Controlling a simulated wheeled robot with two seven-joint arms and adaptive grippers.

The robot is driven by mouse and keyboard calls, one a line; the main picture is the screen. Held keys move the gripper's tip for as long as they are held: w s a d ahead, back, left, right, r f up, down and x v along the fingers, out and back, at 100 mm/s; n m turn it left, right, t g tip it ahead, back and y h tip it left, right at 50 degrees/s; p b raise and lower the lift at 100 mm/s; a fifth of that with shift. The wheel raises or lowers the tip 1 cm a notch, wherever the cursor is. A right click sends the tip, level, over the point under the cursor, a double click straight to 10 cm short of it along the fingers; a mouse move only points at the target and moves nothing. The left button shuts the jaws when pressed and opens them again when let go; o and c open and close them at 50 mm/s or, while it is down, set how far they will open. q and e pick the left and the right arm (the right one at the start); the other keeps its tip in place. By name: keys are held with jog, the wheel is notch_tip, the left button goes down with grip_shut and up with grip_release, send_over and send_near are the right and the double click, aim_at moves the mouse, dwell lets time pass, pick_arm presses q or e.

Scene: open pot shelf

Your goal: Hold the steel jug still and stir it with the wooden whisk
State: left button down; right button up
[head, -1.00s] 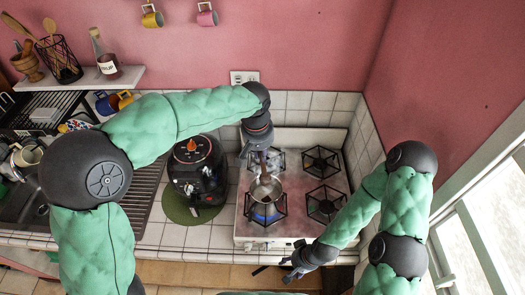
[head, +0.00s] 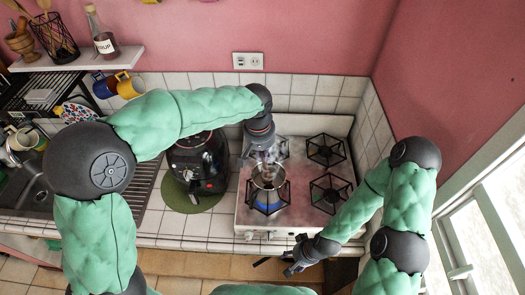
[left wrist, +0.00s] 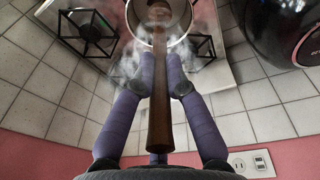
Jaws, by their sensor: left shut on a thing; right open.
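The steel jug (head: 269,180) stands on the front left burner of the stove, with a blue glow under it. In the left wrist view the jug's rim and inside (left wrist: 180,22) show at the top, with steam around it. My left gripper (head: 266,158) is above the jug, shut on the wooden whisk (left wrist: 160,110). The whisk's brown handle runs between the purple fingers and its far end reaches over the jug's opening. What lies deeper inside is unclear. My right gripper (head: 297,258) is open and empty, low at the counter's front edge, apart from the jug.
The white stove (head: 243,217) has other burners free behind and to the right. A black appliance (head: 199,165) stands on a green mat (head: 185,205) to the left. A sink and dish rack are further left. The window (head: 490,225) is at the right.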

pick_arm(q)
jog(key=b, duration=0.5)
send_over(265, 174)
jog(key=shift+f, duration=4.05)
jog(key=c, duration=1.2)
grip_release()
jog(key=shift+r, duration=0.1)
jog(key=r, duration=0.4)
jog(key=s+r, duration=0.1)
jog(key=r, duration=0.2)
jog(key=a+r, duration=0.1)
jog(key=r, duration=0.3)
jog(key=shift+s+r, duration=0.25)
jog(key=shift+r, duration=0.1)
